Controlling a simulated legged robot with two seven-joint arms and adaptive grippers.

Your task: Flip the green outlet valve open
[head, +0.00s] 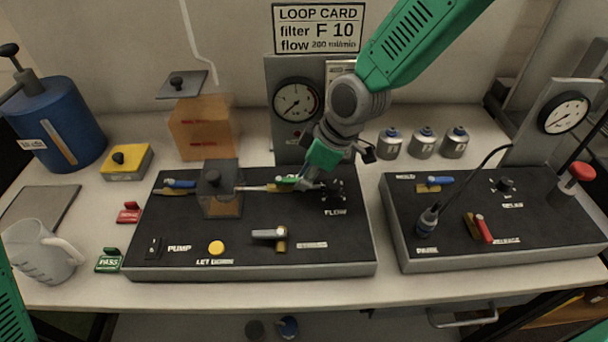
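The green outlet valve (286,180) sits at the back of the left black panel, right of the clear filter housing. Only a small part of its green handle shows; my gripper hides the rest, so I cannot tell its exact angle. My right gripper (312,184) comes down from the upper right, with its fingertips at the right end of this handle. I cannot tell whether the fingers touch it or how far apart they are. My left gripper is out of view; only a green piece of my own body shows at the lower left edge.
The filter housing (220,205) with a dark lid stands close left of the valve. A blue valve (180,183) is further left. The flow knob (333,190) is just right of my gripper. A gauge (296,100) on a grey plate stands behind. A grey-handled valve (268,235) lies in front.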

